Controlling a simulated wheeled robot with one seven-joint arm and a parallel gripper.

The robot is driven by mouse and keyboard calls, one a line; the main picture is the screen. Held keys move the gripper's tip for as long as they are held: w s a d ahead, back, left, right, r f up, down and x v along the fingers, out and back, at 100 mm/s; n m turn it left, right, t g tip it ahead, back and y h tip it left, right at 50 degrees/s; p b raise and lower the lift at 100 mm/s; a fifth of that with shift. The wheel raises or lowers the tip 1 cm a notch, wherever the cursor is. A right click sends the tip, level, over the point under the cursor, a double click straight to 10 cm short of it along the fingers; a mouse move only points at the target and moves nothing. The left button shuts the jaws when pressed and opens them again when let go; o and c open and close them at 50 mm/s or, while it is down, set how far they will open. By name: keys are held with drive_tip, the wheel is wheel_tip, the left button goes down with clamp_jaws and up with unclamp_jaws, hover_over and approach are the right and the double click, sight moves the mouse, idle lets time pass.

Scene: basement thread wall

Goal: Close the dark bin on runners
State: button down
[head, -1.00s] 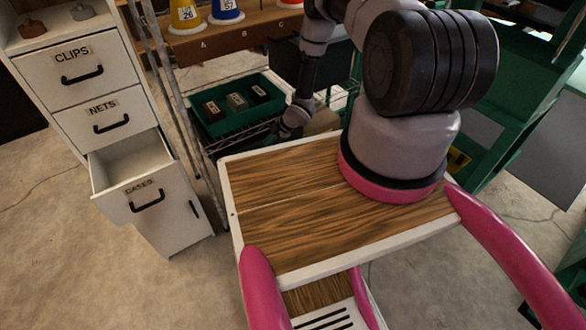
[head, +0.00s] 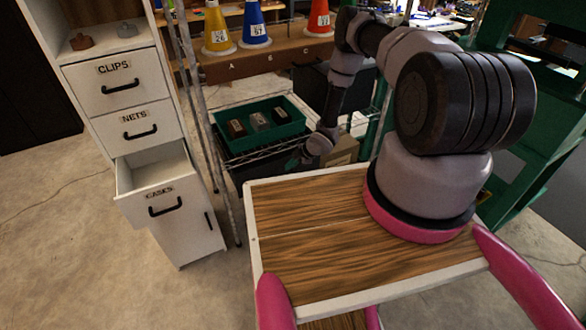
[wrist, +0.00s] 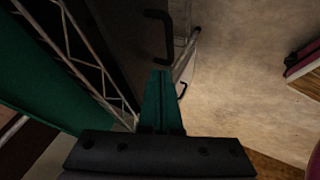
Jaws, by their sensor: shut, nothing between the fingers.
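The dark bin (head: 243,172) is under the wire shelf, left of my wooden top in the head view; only a strip of it shows. In the wrist view its dark front (wrist: 122,35) is at upper left, with a black bar handle (wrist: 160,36). My gripper (wrist: 162,76) has its green fingers together and empty, with the tips just below that handle in the picture; I cannot tell whether they touch it. How far the bin stands out is hidden.
A white cabinet has its lowest drawer (head: 163,192) pulled out. A metal post (head: 205,130) stands between cabinet and shelf. A green tray (head: 290,132) with several blocks sits on the wire shelf. Cones (head: 253,25) stand above. Bare floor (head: 70,250) lies at left.

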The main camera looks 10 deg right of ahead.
drive_tip(key=v, duration=0.9)
drive_tip(key=c, duration=1.3)
unclamp_jaws()
drive_tip(key=shift+d+r, duration=0.2)
drive_tip(key=shift+r, duration=0.05)
drive_tip(key=o, duration=0.4)
drive_tip(key=shift+a+f, duration=0.1)
drive_tip(key=shift+a, duration=0.05)
drive_tip(key=n+g+h, duration=0.1)
drive_tip(key=g+h, duration=0.1)
drive_tip(key=h, duration=0.3)
approach(286, 172)
drive_tip(key=f, duration=0.1)
drive_tip(key=s+a+f, duration=0.1)
drive_tip(key=f, duration=0.1)
drive_tip(key=s+f, duration=0.1)
drive_tip(key=f, duration=0.1)
drive_tip(key=shift+s+a+f, duration=0.15)
drive_tip(key=shift+a+f, duration=0.1)
drive_tip(key=shift+a, duration=0.15)
clamp_jaws()
